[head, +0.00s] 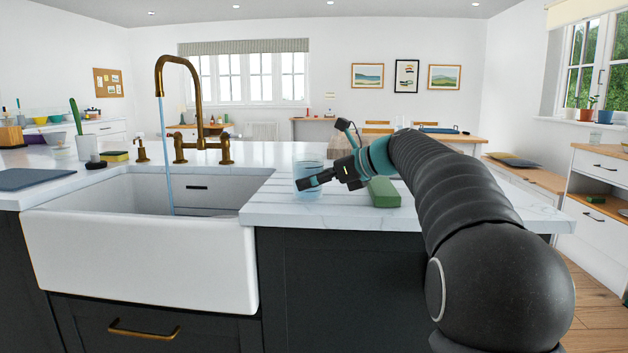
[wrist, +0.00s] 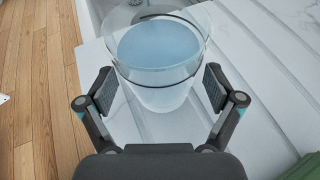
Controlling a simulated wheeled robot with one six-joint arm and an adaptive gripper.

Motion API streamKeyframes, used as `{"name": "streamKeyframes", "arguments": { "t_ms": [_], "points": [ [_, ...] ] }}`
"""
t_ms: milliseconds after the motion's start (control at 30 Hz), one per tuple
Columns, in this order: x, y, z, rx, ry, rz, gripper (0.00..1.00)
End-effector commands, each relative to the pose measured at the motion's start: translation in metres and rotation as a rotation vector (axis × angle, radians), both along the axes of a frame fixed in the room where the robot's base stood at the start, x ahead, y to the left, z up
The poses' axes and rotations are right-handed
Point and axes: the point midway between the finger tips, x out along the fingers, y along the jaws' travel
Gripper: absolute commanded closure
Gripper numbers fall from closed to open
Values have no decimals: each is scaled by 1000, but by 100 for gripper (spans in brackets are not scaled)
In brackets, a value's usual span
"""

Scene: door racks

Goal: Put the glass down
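A clear glass (head: 309,170) stands upright on the grooved white worktop just right of the sink. In the wrist view the glass (wrist: 160,60) holds pale blue water, with a thin dark ring around it. My gripper (head: 318,180) is at the glass, partly in front of it in the head view. In the wrist view my gripper (wrist: 159,89) is open, one finger on each side of the glass. A gap shows between each finger pad and the glass wall. The glass base appears to rest on the grooved worktop (wrist: 240,50).
A green block (head: 383,192) lies on the worktop right of my gripper. The white sink (head: 140,258) is to the left, with water running from the brass tap (head: 178,65). The worktop's front edge is close, with wooden floor (wrist: 35,90) below.

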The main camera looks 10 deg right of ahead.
Motion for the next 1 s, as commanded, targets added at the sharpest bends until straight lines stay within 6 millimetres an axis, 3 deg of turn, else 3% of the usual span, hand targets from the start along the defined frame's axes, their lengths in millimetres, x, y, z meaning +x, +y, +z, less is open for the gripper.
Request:
{"name": "streamKeyframes", "arguments": {
  "t_ms": [267, 800, 1000],
  "points": [
    [-2, -3, 5, -1, -1, -1, 8],
    [-59, -70, 41, 0, -1, -3, 8],
    [-70, -82, 48, 0, -2, -1, 8]
  ]
}}
